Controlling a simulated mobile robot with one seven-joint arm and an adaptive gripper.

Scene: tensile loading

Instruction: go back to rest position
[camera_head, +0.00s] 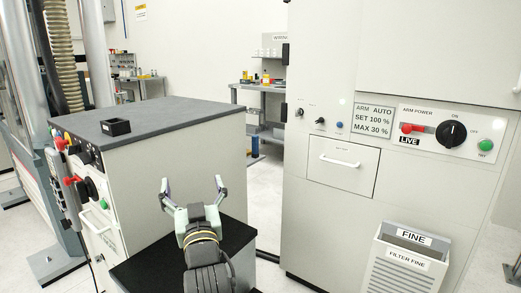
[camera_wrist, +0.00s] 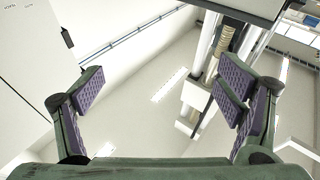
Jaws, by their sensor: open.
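My gripper (camera_head: 194,190) is in the lower middle of the head view, in front of the grey cabinet and above a black surface. Its two fingers are spread apart with nothing between them. In the wrist view my gripper (camera_wrist: 165,95) shows purple ridged pads, wide apart and empty. Beyond the pads that view shows pale wall, columns and a bellows, with no object close to the fingers.
A dark-topped cabinet (camera_head: 190,150) with a small black tray (camera_head: 116,127) stands at left, with red and green controls on its side. A tall control cabinet (camera_head: 320,215) stands at right, with a FILTER FINE bin (camera_head: 400,262) low on it. Open floor (camera_head: 264,205) lies between them.

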